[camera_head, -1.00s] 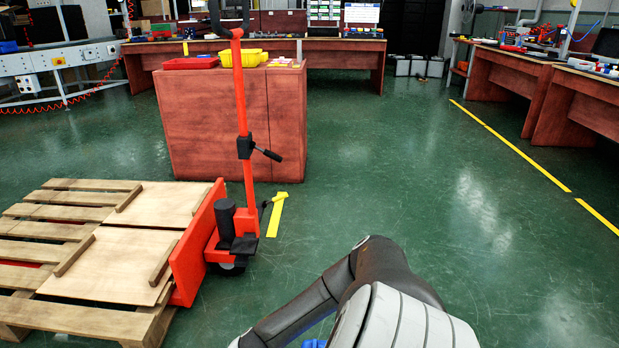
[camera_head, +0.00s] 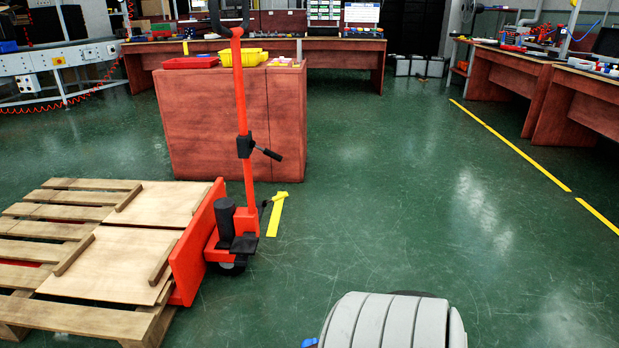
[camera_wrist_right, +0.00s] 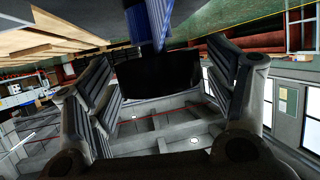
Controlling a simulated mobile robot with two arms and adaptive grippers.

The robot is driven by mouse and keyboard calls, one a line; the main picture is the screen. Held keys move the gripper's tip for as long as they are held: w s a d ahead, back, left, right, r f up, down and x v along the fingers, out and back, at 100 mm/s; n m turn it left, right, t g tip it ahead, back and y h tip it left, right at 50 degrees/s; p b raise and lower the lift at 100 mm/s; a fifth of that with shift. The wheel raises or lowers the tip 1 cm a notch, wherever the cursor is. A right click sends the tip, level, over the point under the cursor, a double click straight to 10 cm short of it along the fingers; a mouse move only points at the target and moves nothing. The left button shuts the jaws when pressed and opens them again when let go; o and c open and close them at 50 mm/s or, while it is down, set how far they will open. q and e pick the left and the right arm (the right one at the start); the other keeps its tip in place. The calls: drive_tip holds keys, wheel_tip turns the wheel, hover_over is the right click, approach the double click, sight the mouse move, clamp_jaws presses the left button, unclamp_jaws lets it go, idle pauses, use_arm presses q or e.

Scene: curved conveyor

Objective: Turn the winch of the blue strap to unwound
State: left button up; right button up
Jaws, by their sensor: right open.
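In the right wrist view, a blue strap (camera_wrist_right: 158,22) hangs at the top centre, and a wider darker blue band lies behind and left of it. My right gripper (camera_wrist_right: 161,72) is open, with its grey-black fingers spread wide to the left and right. The strap's visible end is between and just above the fingers, and nothing is clamped. A dark block shows between the fingers; I cannot tell whether it is the winch. In the head view, a small blue piece (camera_head: 309,343) shows at the bottom edge beside my right arm. My left gripper is out of view.
An orange pallet truck (camera_head: 240,150) stands at a wooden pallet (camera_head: 60,318) on the left. A red-brown cabinet (camera_head: 215,130) with trays stands behind it. Workbenches (camera_head: 590,105) line the right side. The green floor in the middle is clear.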

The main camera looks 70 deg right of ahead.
drive_tip(key=shift+a+f+m+t+h+b, duration=0.15)
drive_tip(key=shift+m+t+h+b, duration=0.25)
drive_tip(key=shift+m+h+b, duration=0.45)
drive_tip(key=shift+d+f+m+t+h+b, duration=0.1)
drive_tip(key=shift+m+t+h+b, duration=0.3)
drive_tip(key=shift+m+h+b, duration=0.4)
drive_tip(key=m+h+b, duration=0.3)
drive_tip(key=h+b, duration=0.1)
drive_tip(key=b, duration=0.1)
drive_tip(key=shift+t+b, duration=0.3)
drive_tip(key=shift+b, duration=0.05)
drive_tip(key=r+p+v, duration=0.1)
drive_tip(key=p+v, duration=0.5)
drive_tip(key=v, duration=0.5)
drive_tip(key=s+a+f+n+g+p, duration=0.2)
drive_tip(key=s+f+g+p, duration=0.5)
drive_tip(key=p, duration=1.2)
drive_tip(key=s+d+f+g+p, duration=0.1)
drive_tip(key=s+d+g+p, duration=0.2)
drive_tip(key=s+p, duration=1)
drive_tip(key=shift+g+p, duration=0.5)
drive_tip(key=shift+p, duration=1.95)
drive_tip(key=shift+y, duration=0.25)
